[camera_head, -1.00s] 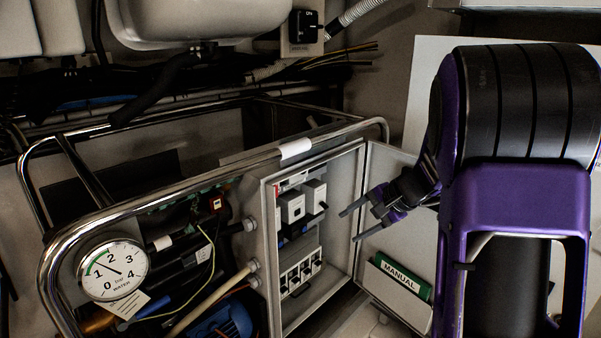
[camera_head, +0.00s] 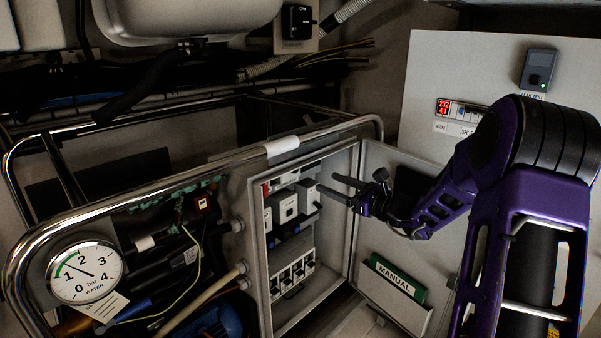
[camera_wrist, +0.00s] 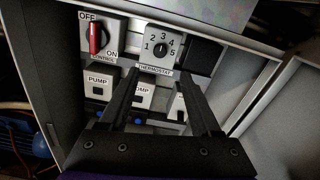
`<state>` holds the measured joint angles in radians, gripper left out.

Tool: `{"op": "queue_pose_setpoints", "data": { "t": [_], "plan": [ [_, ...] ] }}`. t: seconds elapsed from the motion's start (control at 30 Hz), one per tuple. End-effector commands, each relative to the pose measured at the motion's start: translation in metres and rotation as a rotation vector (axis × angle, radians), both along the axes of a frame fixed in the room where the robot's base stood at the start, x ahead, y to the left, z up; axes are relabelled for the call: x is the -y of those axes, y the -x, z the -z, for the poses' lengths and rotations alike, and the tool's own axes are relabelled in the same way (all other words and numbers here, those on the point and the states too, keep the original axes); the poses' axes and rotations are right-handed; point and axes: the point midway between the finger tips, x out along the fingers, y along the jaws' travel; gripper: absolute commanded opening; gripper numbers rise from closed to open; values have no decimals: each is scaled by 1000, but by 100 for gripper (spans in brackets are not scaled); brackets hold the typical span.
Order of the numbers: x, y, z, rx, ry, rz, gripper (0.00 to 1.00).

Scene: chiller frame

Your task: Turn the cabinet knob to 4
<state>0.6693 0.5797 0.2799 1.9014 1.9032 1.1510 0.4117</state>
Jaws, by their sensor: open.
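The thermostat knob (camera_wrist: 160,49) is small and dark on a pale plate numbered 1 to 5, in the top row of the cabinet in the wrist view. I cannot tell which number it points at. My gripper (camera_wrist: 160,80) is open and empty; its two fingers reach up towards the plate, one on each side below the knob, apparently apart from it. In the head view my gripper (camera_head: 327,183) is at the mouth of the open cabinet (camera_head: 259,262), near its upper right. The knob is not clear in that view.
Left of the thermostat is a red OFF/ON control knob (camera_wrist: 96,38); a black block (camera_wrist: 202,56) is on its right. PUMP modules (camera_wrist: 99,83) sit below. The cabinet door (camera_head: 395,235) with a green manual (camera_head: 397,277) stands open at right. A metal rail (camera_head: 200,178) runs in front.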

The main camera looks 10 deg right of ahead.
Motion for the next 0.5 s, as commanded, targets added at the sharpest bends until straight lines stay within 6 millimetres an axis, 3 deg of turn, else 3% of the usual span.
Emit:
{"op": "queue_pose_setpoints", "data": {
  "t": [0.3, 0.5],
  "plan": [
    [-42, -57, 0, 2, 1, -3, 64],
    [-60, -82, 1, 1, 3, -3, 64]
  ]
}}
